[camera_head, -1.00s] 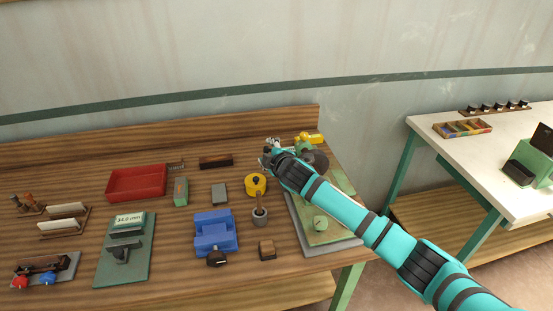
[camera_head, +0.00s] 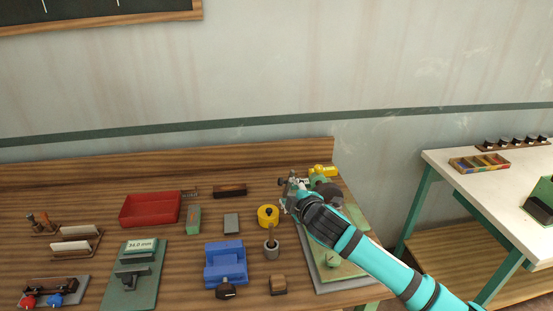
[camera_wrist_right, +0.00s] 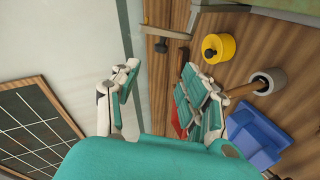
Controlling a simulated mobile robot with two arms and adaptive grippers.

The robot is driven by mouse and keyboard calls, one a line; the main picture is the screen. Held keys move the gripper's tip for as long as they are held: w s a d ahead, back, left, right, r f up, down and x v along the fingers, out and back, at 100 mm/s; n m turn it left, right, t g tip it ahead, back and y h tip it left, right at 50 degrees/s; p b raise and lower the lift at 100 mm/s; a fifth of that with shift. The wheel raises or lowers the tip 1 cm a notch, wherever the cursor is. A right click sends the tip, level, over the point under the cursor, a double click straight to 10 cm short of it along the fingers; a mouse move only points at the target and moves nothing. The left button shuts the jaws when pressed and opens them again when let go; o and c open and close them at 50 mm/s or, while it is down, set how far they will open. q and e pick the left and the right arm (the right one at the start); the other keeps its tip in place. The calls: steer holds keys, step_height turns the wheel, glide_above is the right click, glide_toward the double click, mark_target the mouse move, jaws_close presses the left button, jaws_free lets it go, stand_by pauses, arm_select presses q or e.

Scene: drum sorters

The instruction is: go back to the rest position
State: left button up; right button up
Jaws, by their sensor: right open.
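My right gripper (camera_head: 292,190) is over the right end of the wooden workbench (camera_head: 170,230), in front of a green machine (camera_head: 356,212) with a yellow part on top. In the right wrist view my right gripper (camera_wrist_right: 160,90) has its fingers wide apart with nothing between them. The arm comes in from the lower right and hides part of the machine. My left gripper is in neither view.
On the bench are a yellow round tin (camera_head: 268,216), a blue block-like fixture (camera_head: 226,262), a red tray (camera_head: 150,209), and a green gauge plate (camera_head: 135,280). A white table (camera_head: 480,185) stands at the right.

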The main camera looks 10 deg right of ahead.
steer(key=s+f+m+g, duration=0.2)
steer(key=s+f+m, duration=0.1)
steer(key=s+f, duration=0.4)
steer(key=s+f+m+g, duration=0.25)
steer(key=s+f, duration=0.25)
steer(key=s, duration=0.4)
steer(key=s+d+f+m+g+h, duration=0.1)
steer(key=s+d+f+m+g, duration=0.15)
steer(key=s, duration=0.65)
steer(key=s+d+f+m+g, duration=0.1)
steer(key=s+d+m, duration=0.2)
steer(key=s, duration=0.5)
steer(key=s+d+f+m+g+h, duration=0.1)
steer(key=s+d+f+m+g, duration=0.15)
steer(key=s, duration=0.65)
step_height(320, 180, down, 28)
steer(key=s+b, duration=0.1)
steer(key=b, duration=0.1)
steer(key=s+d+f+g, duration=0.2)
steer(key=s+d+f, duration=0.1)
steer(key=s+f, duration=1.3)
steer(key=shift+s+f+b, duration=0.2)
steer(key=shift+f+b, duration=0.05)
steer(key=shift+b, duration=0.15)
steer(key=shift+d, duration=0.1)
